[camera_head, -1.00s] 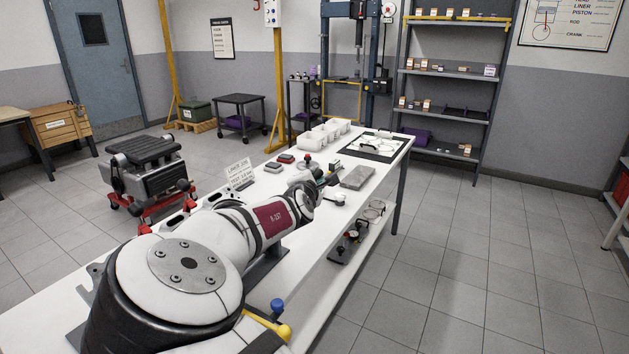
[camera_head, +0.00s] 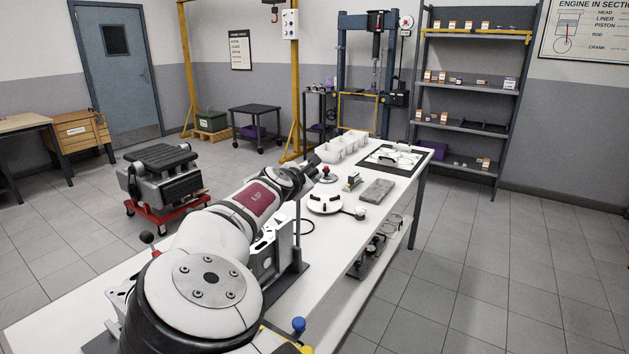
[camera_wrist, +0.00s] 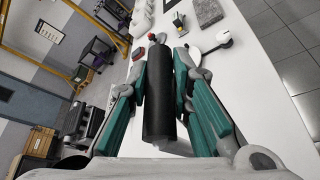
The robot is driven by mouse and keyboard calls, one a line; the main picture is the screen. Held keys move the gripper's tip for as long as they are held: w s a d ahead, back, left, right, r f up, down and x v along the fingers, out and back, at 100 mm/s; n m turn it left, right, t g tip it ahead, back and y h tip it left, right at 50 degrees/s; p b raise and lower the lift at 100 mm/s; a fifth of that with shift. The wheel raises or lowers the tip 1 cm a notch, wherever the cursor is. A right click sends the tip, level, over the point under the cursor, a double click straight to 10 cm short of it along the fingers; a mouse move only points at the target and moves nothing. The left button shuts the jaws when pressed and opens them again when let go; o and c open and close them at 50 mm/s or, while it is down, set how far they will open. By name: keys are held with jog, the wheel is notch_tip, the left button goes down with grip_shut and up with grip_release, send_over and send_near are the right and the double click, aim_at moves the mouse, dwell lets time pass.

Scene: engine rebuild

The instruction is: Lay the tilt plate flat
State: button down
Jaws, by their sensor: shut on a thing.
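My gripper (camera_wrist: 158,78) is shut on a dark cylinder (camera_wrist: 158,112), which lies lengthwise between the teal-padded fingers in the wrist view. In the head view my gripper (camera_head: 309,163) is at the far end of my arm, above the bench, and the cylinder is hard to make out there. A pale slotted plate (camera_head: 266,243) stands steeply tilted on a dark base just right of my arm, partly hidden by it. It may be the tilt plate; I cannot tell whether the cylinder is joined to it.
The white bench (camera_head: 335,240) carries a round white disc-shaped thing (camera_head: 323,203), a grey block (camera_head: 377,190), a red-topped knob (camera_head: 325,171) and white bins (camera_head: 340,148) farther back. An engine on a red stand (camera_head: 160,178) is left of the bench. Bare bench shows at the front right.

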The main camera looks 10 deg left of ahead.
jog(key=shift+w+a, duration=0.15)
jog(key=shift+a, duration=0.3)
jog(key=shift+a+r, duration=0.15)
jog(key=c, duration=1.4)
grip_release()
jog(key=shift+c, duration=0.2)
jog(key=d+v, duration=0.1)
jog(key=v, duration=1)
jog(key=shift+s+a, duration=0.45)
jog(key=shift+a, duration=0.05)
